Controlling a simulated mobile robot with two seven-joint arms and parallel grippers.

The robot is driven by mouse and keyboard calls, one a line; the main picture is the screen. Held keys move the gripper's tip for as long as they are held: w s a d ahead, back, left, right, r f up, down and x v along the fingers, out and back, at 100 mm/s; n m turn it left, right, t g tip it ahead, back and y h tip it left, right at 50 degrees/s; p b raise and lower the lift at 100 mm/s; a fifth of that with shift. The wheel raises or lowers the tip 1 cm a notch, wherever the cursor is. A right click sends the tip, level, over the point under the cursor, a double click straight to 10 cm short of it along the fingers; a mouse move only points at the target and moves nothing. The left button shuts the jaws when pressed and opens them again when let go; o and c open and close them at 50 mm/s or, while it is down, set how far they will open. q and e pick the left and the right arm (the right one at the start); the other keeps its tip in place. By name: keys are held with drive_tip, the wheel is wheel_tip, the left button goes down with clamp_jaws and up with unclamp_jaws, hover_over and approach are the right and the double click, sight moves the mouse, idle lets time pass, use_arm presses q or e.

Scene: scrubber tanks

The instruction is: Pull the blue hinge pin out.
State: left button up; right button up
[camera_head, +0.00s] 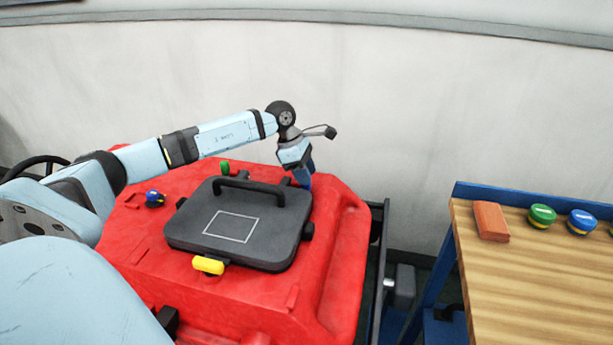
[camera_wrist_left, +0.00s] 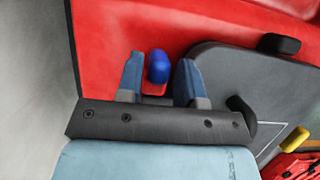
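The blue hinge pin (camera_wrist_left: 159,67) shows as a rounded blue end in the left wrist view, against the red tank (camera_wrist_left: 130,22). My left gripper (camera_wrist_left: 161,58) is open, with one finger on each side of the pin. A gap shows on both sides, smaller at the left finger. In the camera_head view my left gripper (camera_head: 303,180) points down at the far right corner of the dark grey lid (camera_head: 195,228), and the pin is mostly hidden there. My right gripper is not in view.
A green pin (camera_head: 225,168) and a yellow pin (camera_head: 208,265) sit at the lid's edges. A blue-topped knob (camera_head: 153,197) is on the tank, left of the lid. The lid has a raised black handle (camera_head: 250,185). A wooden table (camera_head: 540,290) stands at right with a brick-coloured block (camera_head: 491,221).

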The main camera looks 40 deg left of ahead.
use_arm(q)
drive_tip(key=shift+d+f, duration=0.15)
drive_tip(key=shift+f, duration=0.25)
drive_tip(key=shift+c, duration=0.5)
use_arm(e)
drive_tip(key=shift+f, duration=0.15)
use_arm(q)
clamp_jaws()
drive_tip(key=shift+w+d, duration=0.5)
drive_tip(key=shift+d, duration=0.35)
drive_tip(key=shift+w+d, duration=0.45)
drive_tip(key=shift+d, duration=0.35)
drive_tip(key=shift+o, duration=0.5)
unclamp_jaws()
drive_tip(key=shift+w+d, duration=0.1)
drive_tip(key=shift+d, duration=0.05)
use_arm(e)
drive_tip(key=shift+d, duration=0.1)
use_arm(q)
drive_tip(key=shift+r, duration=0.1)
